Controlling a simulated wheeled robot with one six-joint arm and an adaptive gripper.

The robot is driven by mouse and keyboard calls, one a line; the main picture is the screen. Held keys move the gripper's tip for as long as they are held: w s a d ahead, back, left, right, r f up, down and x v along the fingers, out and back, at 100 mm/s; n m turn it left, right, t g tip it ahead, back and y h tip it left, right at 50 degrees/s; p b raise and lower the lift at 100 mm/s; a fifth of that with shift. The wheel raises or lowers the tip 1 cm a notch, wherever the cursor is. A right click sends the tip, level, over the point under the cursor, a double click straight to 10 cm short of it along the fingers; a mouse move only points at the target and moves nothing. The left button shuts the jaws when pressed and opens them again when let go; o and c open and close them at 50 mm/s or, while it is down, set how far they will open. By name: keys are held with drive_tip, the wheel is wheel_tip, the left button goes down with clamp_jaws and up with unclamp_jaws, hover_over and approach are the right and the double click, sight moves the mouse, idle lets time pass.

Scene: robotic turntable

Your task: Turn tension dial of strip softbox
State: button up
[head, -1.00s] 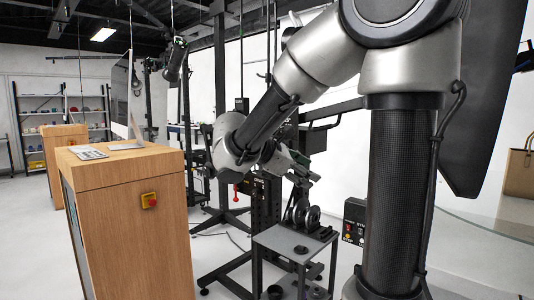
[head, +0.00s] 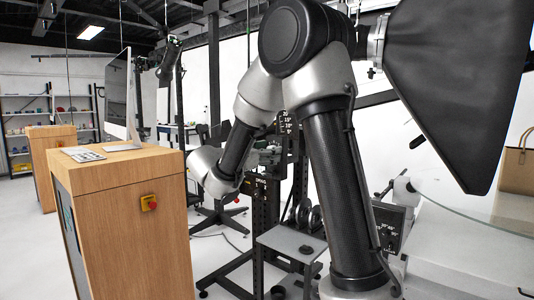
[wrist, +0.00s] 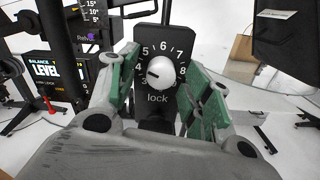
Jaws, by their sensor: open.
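In the wrist view a white round dial knob (wrist: 160,73) sits on a black panel (wrist: 152,38) with numbers around it and the word "lock" below. My gripper (wrist: 158,64) is open, its green-padded fingers on either side of the panel. I cannot tell how far the fingertips are from the knob, and no contact shows. The knob's mark points to the lower left.
A wooden cabinet (head: 120,225) with a red button stands at the left. A small grey table (head: 290,243) bearing dark round parts is below my gripper. A black stand with a degree scale (wrist: 93,14) is close on the left. A glass tabletop (head: 465,215) lies at the right.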

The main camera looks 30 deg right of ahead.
drive_tip(key=c, duration=1)
drive_tip(key=m, duration=0.4)
drive_tip(key=shift+m, duration=0.3)
drive_tip(key=shift+c, duration=0.2)
drive_tip(key=o, duration=1)
drive_tip(key=shift+o, duration=0.2)
drive_tip(key=v, duration=1.2)
